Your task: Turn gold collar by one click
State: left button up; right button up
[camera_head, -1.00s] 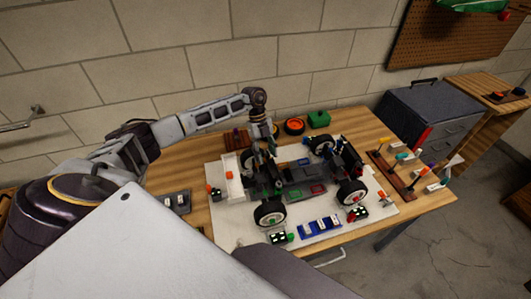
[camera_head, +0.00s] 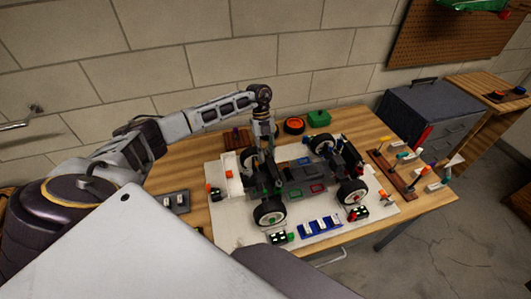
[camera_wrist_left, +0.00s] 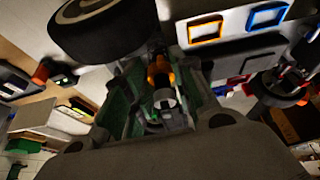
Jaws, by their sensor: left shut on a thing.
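The RC car (camera_head: 305,175) stands on a pale mat on the wooden bench, with its wheels on. My left gripper (camera_head: 264,160) reaches down from above into the car's left end, between the two left wheels. In the left wrist view a small gold-orange collar (camera_wrist_left: 161,76) sits on a shock-like part among green and dark car pieces. My left gripper (camera_wrist_left: 163,100) is shut on the collar, as far as the dim view shows. The fingertips partly hide it, and its click marks cannot be made out. My right gripper is not in view.
A blue tray (camera_head: 321,226) lies at the mat's front edge. A wooden tool rack (camera_head: 393,176) stands on the right of the bench. An orange round dish (camera_head: 294,126) and a green box (camera_head: 319,118) are at the back. A tyre (camera_wrist_left: 95,25) is close to my left gripper.

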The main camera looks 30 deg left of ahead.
pick_arm(q)
jog(key=shift+w+d+m+g, duration=0.15)
jog(key=shift+m+g, duration=0.15)
jog(key=shift+m, duration=0.5)
jog(key=shift+d+m+g+y+b, duration=0.1)
jog(key=shift+m+g+y+b, duration=0.2)
jog(key=shift+m+y+b, duration=0.6)
jog(key=shift+m, duration=1)
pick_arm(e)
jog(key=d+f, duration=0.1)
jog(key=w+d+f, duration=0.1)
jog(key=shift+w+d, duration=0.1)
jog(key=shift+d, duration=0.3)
